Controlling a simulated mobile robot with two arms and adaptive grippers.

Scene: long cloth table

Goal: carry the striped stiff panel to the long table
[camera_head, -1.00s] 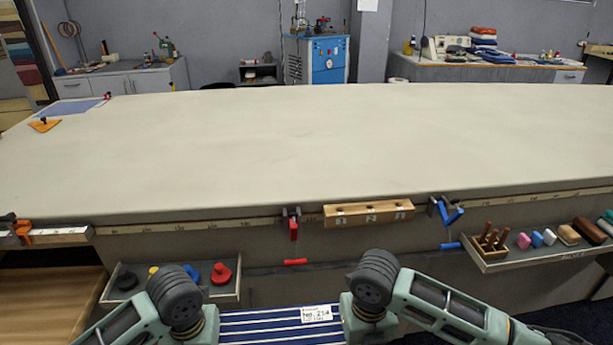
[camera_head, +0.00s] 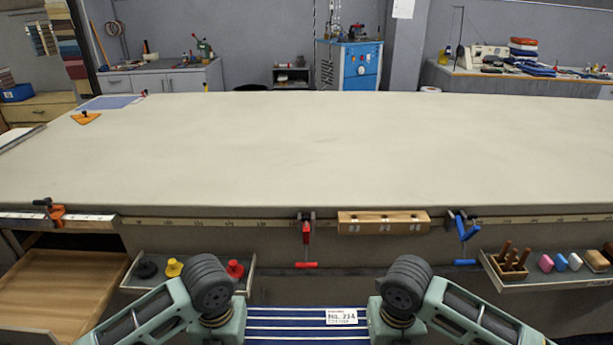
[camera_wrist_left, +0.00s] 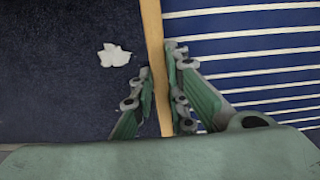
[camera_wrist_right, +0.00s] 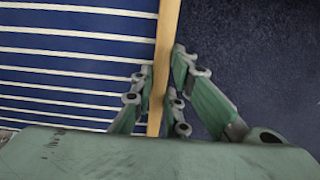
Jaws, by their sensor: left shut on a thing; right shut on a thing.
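The striped panel (camera_head: 290,322), blue with white lines and a white number label, is between my two arms at the bottom of the head view. My left gripper (camera_wrist_left: 160,85) is shut on its wooden left edge; the striped face also fills the right of the left wrist view (camera_wrist_left: 250,60). My right gripper (camera_wrist_right: 163,80) is shut on the opposite wooden edge, with stripes to its left (camera_wrist_right: 80,60). In the head view the fingertips are hidden. The long table (camera_head: 300,150) lies ahead, its pale cloth top broad and mostly bare, beyond the panel.
The table's front edge carries a red clamp (camera_head: 306,240), a wooden block (camera_head: 384,222), a blue clamp (camera_head: 462,235) and an orange clamp (camera_head: 55,214). Trays hang below, left (camera_head: 190,283) and right (camera_head: 540,285). An open wooden drawer (camera_head: 60,290) is at lower left. A white scrap (camera_wrist_left: 114,55) lies on the floor.

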